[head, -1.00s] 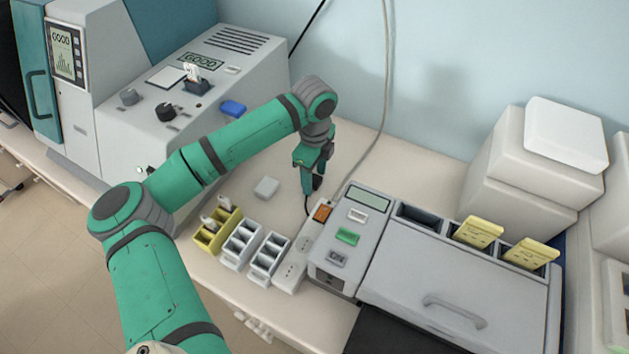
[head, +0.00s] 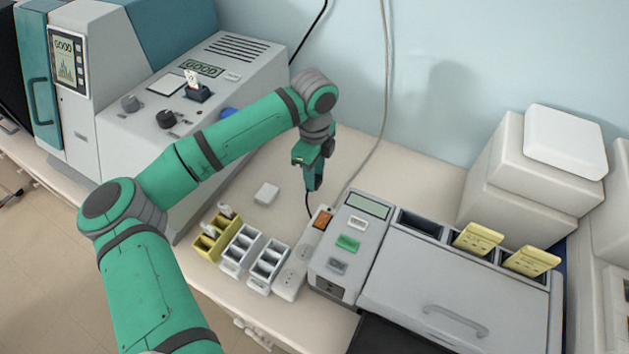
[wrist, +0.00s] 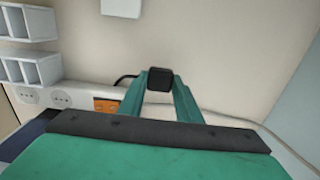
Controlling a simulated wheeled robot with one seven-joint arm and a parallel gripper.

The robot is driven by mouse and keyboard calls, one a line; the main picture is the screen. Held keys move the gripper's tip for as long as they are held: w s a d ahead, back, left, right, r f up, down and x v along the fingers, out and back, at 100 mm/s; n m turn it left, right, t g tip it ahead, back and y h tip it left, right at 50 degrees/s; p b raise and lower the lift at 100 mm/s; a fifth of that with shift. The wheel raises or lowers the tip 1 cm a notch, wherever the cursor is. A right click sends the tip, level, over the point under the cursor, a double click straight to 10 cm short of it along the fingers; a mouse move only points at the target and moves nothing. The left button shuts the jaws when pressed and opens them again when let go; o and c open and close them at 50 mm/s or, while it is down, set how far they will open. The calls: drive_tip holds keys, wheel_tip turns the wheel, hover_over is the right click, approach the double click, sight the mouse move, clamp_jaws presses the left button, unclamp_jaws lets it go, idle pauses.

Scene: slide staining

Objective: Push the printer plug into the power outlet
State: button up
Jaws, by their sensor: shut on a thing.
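The printer plug is a small black block that shows in the wrist view (wrist: 160,80). My gripper (wrist: 160,84) is shut on it, with one green finger on each side. In the head view my gripper (head: 313,184) points down above the bench, behind the power strip. A black cord (head: 308,205) hangs below the gripper. The power outlet is a white strip (head: 291,279) with round sockets and an orange switch (head: 322,219). In the wrist view the strip (wrist: 45,97) lies left of the plug. The plug is apart from the sockets; its prongs are hidden.
White slide racks (head: 241,250) and a yellow rack (head: 211,240) stand left of the strip. The grey stainer (head: 430,282) stands close on its right. A small white box (head: 266,193) lies behind the racks. A grey printer (head: 180,110) stands at the left.

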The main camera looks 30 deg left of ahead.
drive_tip(key=s+d+r, duration=0.7)
drive_tip(key=s+r, duration=0.3)
drive_tip(key=s, duration=0.1)
drive_tip(key=shift+s+d, duration=0.35)
